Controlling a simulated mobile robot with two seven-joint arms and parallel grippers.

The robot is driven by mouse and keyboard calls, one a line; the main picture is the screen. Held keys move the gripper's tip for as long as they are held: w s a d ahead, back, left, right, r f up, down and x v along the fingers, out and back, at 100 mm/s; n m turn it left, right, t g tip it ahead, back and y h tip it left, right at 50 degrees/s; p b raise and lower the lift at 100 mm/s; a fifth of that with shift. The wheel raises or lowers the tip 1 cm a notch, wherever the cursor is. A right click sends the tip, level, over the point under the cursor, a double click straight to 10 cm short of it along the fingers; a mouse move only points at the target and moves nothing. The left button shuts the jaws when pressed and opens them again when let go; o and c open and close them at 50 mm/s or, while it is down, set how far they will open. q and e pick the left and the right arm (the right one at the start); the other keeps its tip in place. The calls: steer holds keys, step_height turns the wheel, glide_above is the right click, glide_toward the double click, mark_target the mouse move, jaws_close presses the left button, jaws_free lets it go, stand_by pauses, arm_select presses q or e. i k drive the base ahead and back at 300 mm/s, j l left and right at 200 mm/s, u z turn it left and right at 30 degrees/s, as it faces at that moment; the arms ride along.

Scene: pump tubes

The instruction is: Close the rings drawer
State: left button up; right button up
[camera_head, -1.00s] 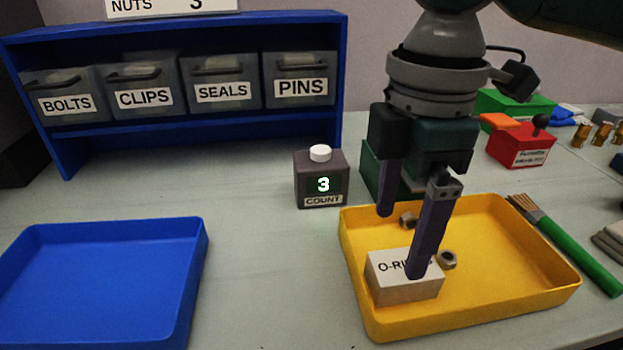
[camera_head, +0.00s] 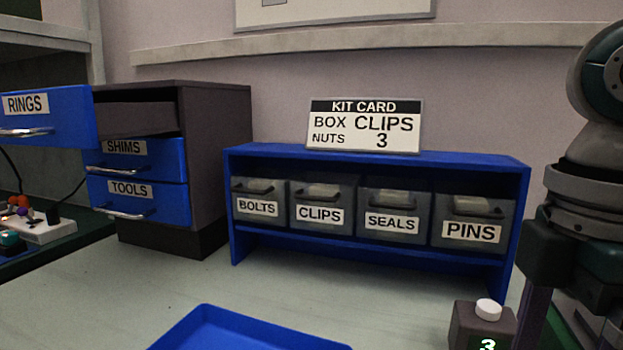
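The rings drawer (camera_head: 45,116) is the top drawer of the dark cabinet (camera_head: 206,165) at the left. It is pulled far out toward the left front, and its dark inside shows behind the blue front. Its front carries a RINGS label and a silver handle (camera_head: 26,132). My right gripper (camera_head: 560,310) is at the right edge, far from the drawer, over the area beside the counter box. Its lower part is cut off by the frame, so I cannot tell whether it is open. My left gripper is not in view.
The shims drawer (camera_head: 136,157) and tools drawer (camera_head: 139,203) below are closed. A blue shelf (camera_head: 380,158) with labelled bins and a kit card (camera_head: 364,126) stands right of the cabinet. A blue tray (camera_head: 245,332) and count box (camera_head: 482,326) are in front. A power strip (camera_head: 42,229) lies far left.

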mark_target(61, 117)
steer(key=u, duration=1.1)
